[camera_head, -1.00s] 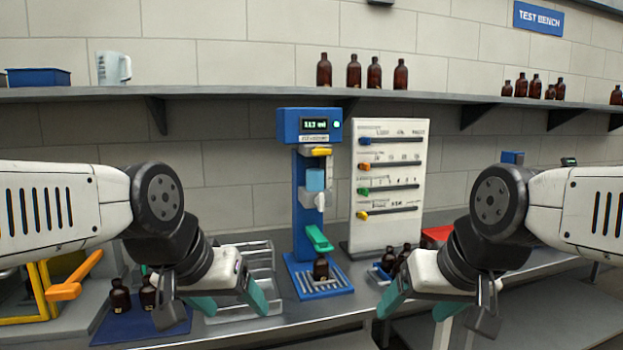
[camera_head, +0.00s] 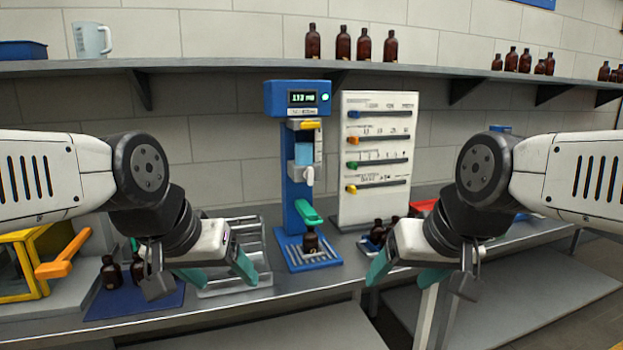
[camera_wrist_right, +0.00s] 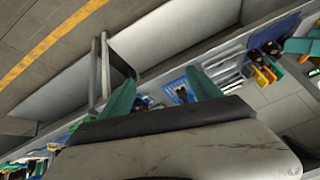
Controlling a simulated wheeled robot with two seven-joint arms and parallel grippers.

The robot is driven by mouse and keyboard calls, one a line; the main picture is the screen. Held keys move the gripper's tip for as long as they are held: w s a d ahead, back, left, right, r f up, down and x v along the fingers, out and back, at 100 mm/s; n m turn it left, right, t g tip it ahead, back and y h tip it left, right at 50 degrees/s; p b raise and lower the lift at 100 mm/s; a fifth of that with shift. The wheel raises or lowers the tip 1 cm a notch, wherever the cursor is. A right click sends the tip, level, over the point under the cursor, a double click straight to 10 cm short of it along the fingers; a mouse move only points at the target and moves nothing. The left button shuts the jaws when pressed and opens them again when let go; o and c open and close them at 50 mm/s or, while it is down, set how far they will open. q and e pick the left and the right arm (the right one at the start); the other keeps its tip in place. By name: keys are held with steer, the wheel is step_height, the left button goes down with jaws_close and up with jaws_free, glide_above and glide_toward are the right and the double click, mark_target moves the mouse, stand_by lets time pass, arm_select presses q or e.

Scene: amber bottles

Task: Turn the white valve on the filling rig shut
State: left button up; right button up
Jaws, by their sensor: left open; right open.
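The blue filling rig (camera_head: 291,150) stands at the back of the bench with a lit display at its top. Its white valve (camera_head: 309,176) hangs below the light blue vessel (camera_head: 304,153), the handle pointing down. A brown bottle (camera_head: 310,241) stands on the rig's slatted base under a green part (camera_head: 308,212). My left gripper (camera_head: 216,272) is open and empty, in front of the rig and to its left. My right gripper (camera_head: 420,275) is open and empty, in front and to the right. Neither touches the rig. The right wrist view shows teal fingertips (camera_wrist_right: 164,96) apart.
A white slider board (camera_head: 376,155) stands right of the rig. A wire rack (camera_head: 250,232) is left of it. Brown bottles (camera_head: 378,232) sit in a tray at right, others on a blue mat (camera_head: 130,300). A shelf (camera_head: 220,66) with bottles runs above.

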steer(key=w, duration=0.3)
steer(key=shift+a+r+t, duration=0.1)
steer(key=shift+r+t, duration=0.2)
steer(key=c, duration=0.6)
steer(key=n+t+y, duration=0.3)
steer(key=t, duration=0.7)
glide_toward(311, 176)
steer(key=w, duration=0.1)
steer(key=shift+c, duration=0.2)
steer(key=x, duration=0.8)
steer(key=shift+w+a, duration=0.15)
jaws_close()
